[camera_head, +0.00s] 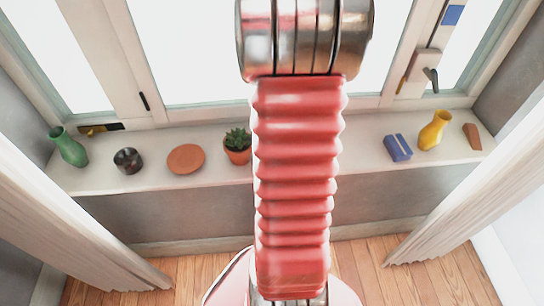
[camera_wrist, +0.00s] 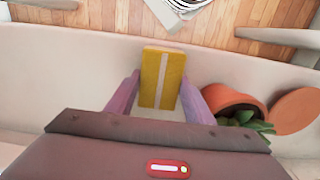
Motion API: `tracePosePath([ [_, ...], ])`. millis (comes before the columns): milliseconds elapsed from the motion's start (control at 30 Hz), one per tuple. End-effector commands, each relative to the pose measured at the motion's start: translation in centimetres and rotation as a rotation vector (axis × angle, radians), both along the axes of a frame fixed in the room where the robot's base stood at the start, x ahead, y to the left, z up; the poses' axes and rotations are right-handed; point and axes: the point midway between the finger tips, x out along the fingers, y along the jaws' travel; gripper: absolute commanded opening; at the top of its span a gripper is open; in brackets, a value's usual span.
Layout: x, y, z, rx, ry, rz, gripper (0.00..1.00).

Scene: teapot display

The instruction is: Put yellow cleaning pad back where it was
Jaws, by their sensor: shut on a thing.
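The yellow cleaning pad (camera_wrist: 151,80), with a pale stripe down its middle, shows in the wrist view between the two purple fingers of my gripper (camera_wrist: 160,86). The gripper is shut on it. The pad is over the pale windowsill (camera_wrist: 60,80), left of the potted succulent; I cannot tell whether it touches the sill. In the head view my red ribbed arm hides both gripper and pad. A blue cleaning pad (camera_head: 398,147) lies on the sill right of the arm.
On the sill stand a green vase (camera_head: 68,147), a dark metal bowl (camera_head: 128,160), a terracotta saucer (camera_head: 186,158), a potted succulent (camera_head: 238,152) close to the arm, and a yellow vase (camera_head: 435,130). A brown piece (camera_head: 472,136) lies at far right. Bare sill shows between arm and blue pad.

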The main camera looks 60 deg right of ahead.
Motion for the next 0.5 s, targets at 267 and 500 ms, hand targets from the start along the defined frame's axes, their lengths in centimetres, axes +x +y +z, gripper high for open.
tracePosePath([
  [267, -0.02, -0.02, -0.17, 0.0, 0.0, -0.001, 0.58],
  [500, -0.03, -0.03, -0.16, 0.0, 0.0, -0.001, 0.66],
])
